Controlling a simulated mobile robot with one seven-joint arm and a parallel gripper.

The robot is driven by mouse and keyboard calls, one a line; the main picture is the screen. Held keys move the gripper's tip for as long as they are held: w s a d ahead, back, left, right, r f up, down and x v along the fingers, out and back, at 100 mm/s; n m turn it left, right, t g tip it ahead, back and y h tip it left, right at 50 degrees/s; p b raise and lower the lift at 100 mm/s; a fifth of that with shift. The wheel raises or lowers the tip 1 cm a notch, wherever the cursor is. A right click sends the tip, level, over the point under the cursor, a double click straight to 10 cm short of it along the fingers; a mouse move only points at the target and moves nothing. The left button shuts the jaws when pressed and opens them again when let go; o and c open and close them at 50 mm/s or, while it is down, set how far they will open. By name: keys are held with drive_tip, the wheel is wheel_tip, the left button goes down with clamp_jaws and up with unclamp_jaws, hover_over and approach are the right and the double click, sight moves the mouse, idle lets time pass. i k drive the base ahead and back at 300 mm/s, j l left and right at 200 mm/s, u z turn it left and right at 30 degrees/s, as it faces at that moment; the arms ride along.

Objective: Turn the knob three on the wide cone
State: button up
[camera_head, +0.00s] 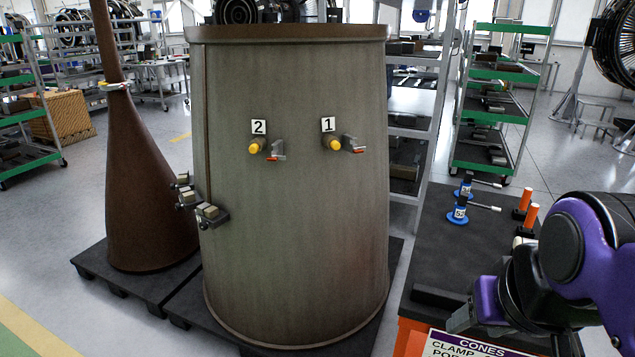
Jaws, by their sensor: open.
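The wide cone (290,210) is a large grey-brown metal shell, standing upright in the middle of the view. Its front carries a yellow knob (256,146) under a label "2" and a yellow knob (334,144) under a label "1". Beside each is a small grey bracket with a red-orange tip. No knob labelled "3" shows; the cone's far side is hidden. A grey block-like fitting (211,215) sticks out at its left edge. My gripper (452,308) is at the lower right, low over the dark table, open and well apart from the cone.
A narrow brown cone (145,200) stands close on the left. Dark pallets (130,290) lie under the cones. The table (425,255) at right holds blue-based tools (458,213) and orange-handled tools (531,216). A green-edged shelf cart (490,125) stands behind. Floor is open at lower left.

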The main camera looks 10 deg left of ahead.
sight(204, 225)
drive_tip(key=i+j+z, duration=0.15)
drive_tip(key=j, duration=0.25)
drive_tip(key=j+z, duration=0.1)
drive_tip(key=j, duration=0.3)
drive_tip(key=i+j+z, duration=0.1)
drive_tip(key=j, duration=1.6)
drive_tip(key=i+z, duration=0.05)
